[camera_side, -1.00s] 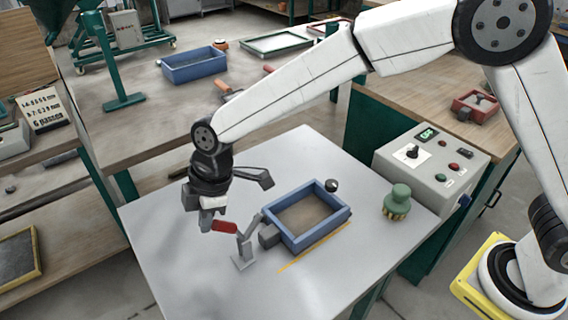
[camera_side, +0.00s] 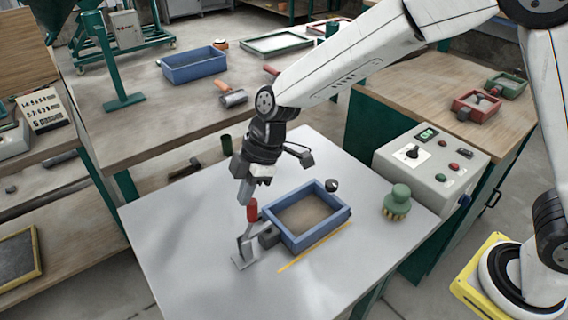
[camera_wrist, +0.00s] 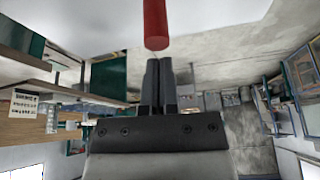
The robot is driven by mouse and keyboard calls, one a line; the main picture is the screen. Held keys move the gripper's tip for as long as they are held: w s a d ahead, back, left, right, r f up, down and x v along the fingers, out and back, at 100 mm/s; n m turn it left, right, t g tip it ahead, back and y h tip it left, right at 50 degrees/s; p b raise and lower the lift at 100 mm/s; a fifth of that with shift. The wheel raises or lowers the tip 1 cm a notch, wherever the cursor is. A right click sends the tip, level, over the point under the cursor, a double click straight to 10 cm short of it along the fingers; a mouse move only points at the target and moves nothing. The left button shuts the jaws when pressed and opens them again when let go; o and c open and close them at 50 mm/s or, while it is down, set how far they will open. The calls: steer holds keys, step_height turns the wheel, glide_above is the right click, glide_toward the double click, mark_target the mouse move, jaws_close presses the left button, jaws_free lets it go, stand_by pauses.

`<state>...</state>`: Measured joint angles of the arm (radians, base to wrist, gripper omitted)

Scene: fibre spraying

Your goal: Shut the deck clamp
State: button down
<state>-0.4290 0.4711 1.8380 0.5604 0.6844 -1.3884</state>
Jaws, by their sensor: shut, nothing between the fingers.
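The deck clamp (camera_side: 245,248) stands on the grey deck at the left side of a blue-framed mould (camera_side: 312,226). Its red handle (camera_side: 252,210) now points nearly straight up. The handle also shows in the wrist view (camera_wrist: 155,25), just beyond my fingertips. My gripper (camera_side: 244,198) is shut and empty, tilted downward, with its fingertips beside the top of the red handle. In the wrist view my gripper (camera_wrist: 158,65) shows both fingers together. I cannot tell whether the fingertips touch the handle. The clamp's grey pad (camera_side: 268,236) is by the mould's left wall.
A dark ball-like knob (camera_side: 332,185) is at the mould's back corner. The deck's left and front areas are clear.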

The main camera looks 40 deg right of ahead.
steer(key=shift+d+f, duration=0.2)
steer(key=shift+d, duration=0.7)
steer(key=shift+s+d+f, duration=0.1)
steer(key=shift+d+f, duration=0.15)
steer(key=shift+d, duration=0.1)
steer(key=w+a+r, duration=0.1)
steer(key=a+r, duration=0.2)
steer(key=a, duration=0.1)
steer(key=d+r, duration=0.5)
steer(key=d, duration=0.3)
steer(key=shift+s+d+r, duration=0.2)
steer(key=shift+d+r, duration=0.1)
steer(key=shift+r, duration=0.05)
